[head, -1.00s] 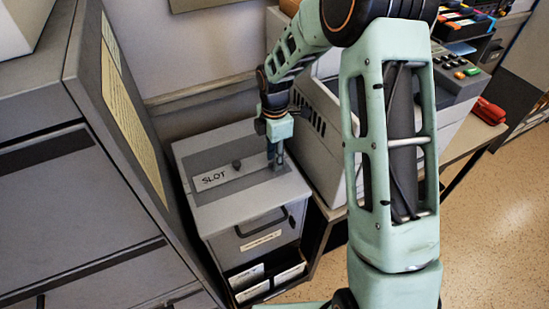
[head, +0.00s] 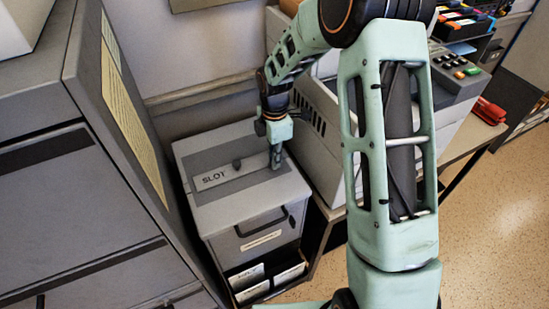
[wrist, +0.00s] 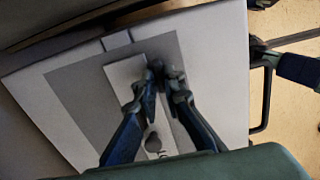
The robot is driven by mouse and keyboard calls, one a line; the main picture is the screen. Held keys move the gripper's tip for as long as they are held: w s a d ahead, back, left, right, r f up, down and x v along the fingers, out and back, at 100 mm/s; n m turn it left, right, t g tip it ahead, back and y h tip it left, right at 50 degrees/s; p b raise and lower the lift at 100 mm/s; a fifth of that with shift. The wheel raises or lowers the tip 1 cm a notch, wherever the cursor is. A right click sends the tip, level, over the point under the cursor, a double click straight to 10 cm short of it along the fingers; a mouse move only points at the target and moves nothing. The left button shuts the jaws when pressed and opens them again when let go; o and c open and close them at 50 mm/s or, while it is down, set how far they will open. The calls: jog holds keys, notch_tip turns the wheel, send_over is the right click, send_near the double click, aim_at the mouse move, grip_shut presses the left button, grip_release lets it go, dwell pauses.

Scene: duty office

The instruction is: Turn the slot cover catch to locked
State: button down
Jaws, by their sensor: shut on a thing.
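The slot box (head: 255,209) is a grey box with a darker panel (head: 215,165) on its lid. A pale strip marked SLOT (head: 213,178) lies across the panel, with a dark round knob (head: 237,163) on it. The knob also shows in the wrist view (wrist: 152,143). My gripper (head: 276,166) points down at the right end of the strip. In the wrist view its fingertips (wrist: 166,72) are close together on a small thing at the strip's end, apart from the knob. The fingers hide this thing, probably the catch, so its angle cannot be read.
A tall grey cabinet (head: 75,190) stands close on the left, and a pale machine with vents (head: 318,140) close on the right. The box front has a dark handle (head: 262,222) and open trays (head: 268,280) below. A red object (head: 489,111) lies farther right.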

jog(key=m+b, duration=0.1)
jog(key=m, duration=0.3)
jog(key=shift+m+b, duration=0.3)
jog(key=shift+m, duration=0.1)
jog(key=m+b, duration=0.1)
jog(key=m, duration=0.4)
jog(key=m+b, duration=0.1)
jog(key=m, duration=0.3)
jog(key=shift+m+b, duration=0.35)
jog(key=shift+m, duration=1.55)
jog(key=c, duration=2)
grip_release()
jog(key=shift+c, duration=0.2)
